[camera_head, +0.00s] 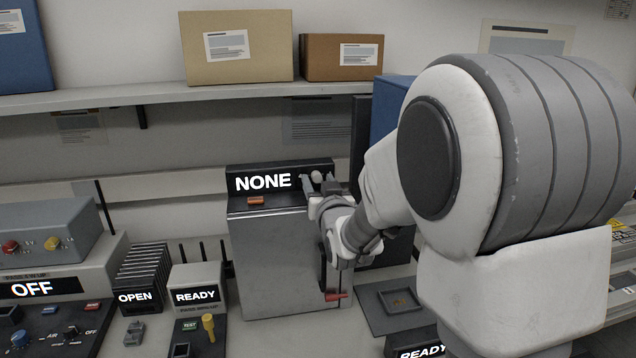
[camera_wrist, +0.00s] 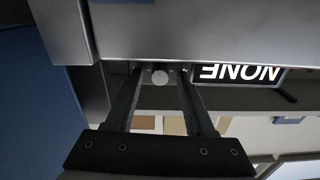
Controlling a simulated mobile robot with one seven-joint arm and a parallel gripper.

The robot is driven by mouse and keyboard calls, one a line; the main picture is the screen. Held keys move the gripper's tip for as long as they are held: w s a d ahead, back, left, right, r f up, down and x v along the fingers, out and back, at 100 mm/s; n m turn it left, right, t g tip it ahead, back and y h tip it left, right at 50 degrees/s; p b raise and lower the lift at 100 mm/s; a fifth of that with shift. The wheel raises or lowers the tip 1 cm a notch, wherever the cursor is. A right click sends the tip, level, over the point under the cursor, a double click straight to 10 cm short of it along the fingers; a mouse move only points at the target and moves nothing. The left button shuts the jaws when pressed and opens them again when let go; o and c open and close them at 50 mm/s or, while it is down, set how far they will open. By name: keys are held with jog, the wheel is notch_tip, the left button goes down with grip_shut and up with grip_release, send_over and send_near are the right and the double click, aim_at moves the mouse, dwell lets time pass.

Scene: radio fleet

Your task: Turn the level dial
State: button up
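A grey box-shaped machine (camera_head: 275,255) stands at the middle of the bench, with a lit display (camera_head: 263,182) reading NONE on its top. A small round pale knob (camera_head: 316,177) sits right of the display, likely the level dial; I see no label naming it. In the wrist view the knob (camera_wrist: 160,77) shows between the far ends of my fingers, with a gap on each side. My gripper (camera_head: 319,186) is open and empty at the machine's top right. The wrist view is upside down, and the display (camera_wrist: 238,73) shows beside the fingers.
An orange button (camera_head: 256,200) lies below the display, and a red lever (camera_head: 335,296) is low on the machine's right side. Left are panels reading OFF (camera_head: 40,288), OPEN and READY. A shelf with boxes (camera_head: 238,47) runs above. My arm hides much of the right side.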

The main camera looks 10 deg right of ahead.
grip_shut()
jog(key=shift+f+b, duration=0.15)
jog(key=shift+b, duration=0.35)
jog(key=shift+f+m+b, duration=0.1)
jog(key=shift+m+b, duration=0.6)
jog(key=shift+b, duration=0.1)
jog(key=m+b, duration=0.3)
jog(key=b, duration=0.1)
jog(key=m+b, duration=0.4)
jog(key=shift+m, duration=0.3)
jog(key=shift+r+m+b, duration=0.2)
jog(key=shift+m+b, duration=0.95)
jog(key=shift+m, duration=0.25)
